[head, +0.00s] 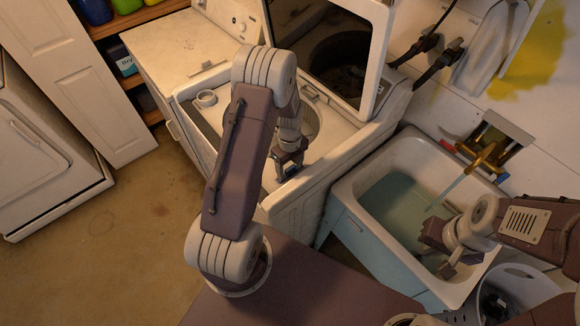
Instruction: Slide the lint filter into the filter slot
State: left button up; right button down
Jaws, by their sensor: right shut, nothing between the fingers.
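The top-loading washer (285,215) stands in the middle with its dark-glass lid (335,40) raised. My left gripper (289,170) is over the front part of the washer's top opening, pointing down. Its fingers look apart, and I see nothing held between them. A small part (309,92) sits on the washer's rim near the lid hinge; I cannot tell whether it is the filter slot. I cannot make out the lint filter for sure; my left arm hides part of the washer top. My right gripper (440,255) is shut and empty above the sink.
The white utility sink (350,175) holds water under a brass tap (485,160). A white basket (530,280) stands at the lower right. Open floor (100,240) lies at left.

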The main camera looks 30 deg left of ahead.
pick_arm(q)
jog(key=shift+r, duration=0.1)
notch_tip(320, 180, up, 9)
jog(key=shift+f+b, duration=0.1)
jog(key=shift+b, duration=0.5)
dwell(0.3)
